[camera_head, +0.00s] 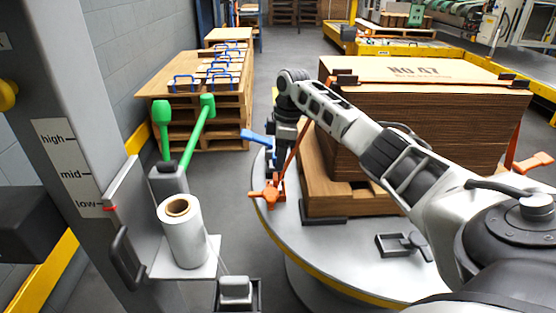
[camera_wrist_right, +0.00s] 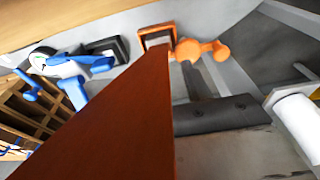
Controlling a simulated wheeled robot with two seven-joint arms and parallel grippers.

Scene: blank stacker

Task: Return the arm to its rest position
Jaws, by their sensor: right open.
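My right arm reaches in from the right across the turntable, in front of the stack of brown cardboard blanks (camera_head: 430,120). Its gripper (camera_head: 279,172) points down at the stack's left side, just above an orange ratchet buckle (camera_head: 268,193) at the turntable's edge. An orange strap (camera_head: 294,147) slants up from there, close beside the gripper. In the right wrist view the strap (camera_wrist_right: 115,125) looms large and the orange handle (camera_wrist_right: 200,49) lies beyond it. The gripper is open; I cannot tell whether it touches the strap. My left gripper is not in view.
The grey turntable (camera_head: 350,262) carries the wooden pallet (camera_head: 345,200) under the stack. A post with a white film roll (camera_head: 183,238) stands at left. Pallets with blue-handled tools (camera_head: 205,75) stand behind. Floor between them is clear.

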